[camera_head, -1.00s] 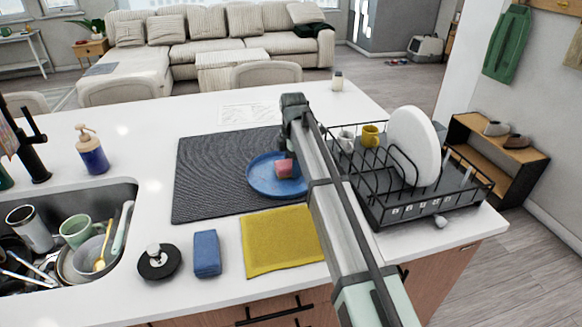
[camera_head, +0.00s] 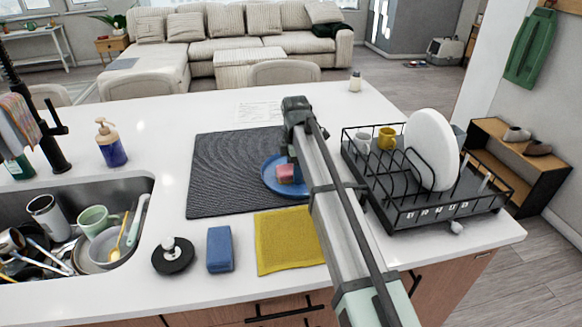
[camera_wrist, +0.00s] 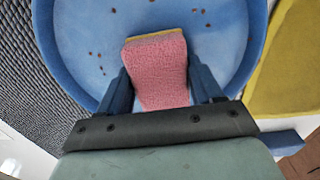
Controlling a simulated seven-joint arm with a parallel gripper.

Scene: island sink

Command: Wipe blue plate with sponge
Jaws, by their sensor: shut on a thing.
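The blue plate (camera_head: 272,178) lies on the dark mat, partly hidden behind my arm in the head view. In the wrist view the plate (camera_wrist: 85,50) fills the upper middle, with several small brown specks on its surface. A pink sponge (camera_wrist: 158,72) with a yellow layer along its far edge is between the fingers of my gripper (camera_wrist: 160,85). It also shows in the head view (camera_head: 286,173), over the plate. My gripper is shut on the sponge. I cannot tell whether the sponge touches the plate.
The dark mat (camera_head: 225,175) lies under the plate. A yellow cloth (camera_head: 285,240) and a blue sponge (camera_head: 219,249) lie in front. A black dish rack (camera_head: 400,205) stands right, the sink (camera_head: 140,190) with dishes is left, and a soap bottle (camera_head: 111,145) stands behind it.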

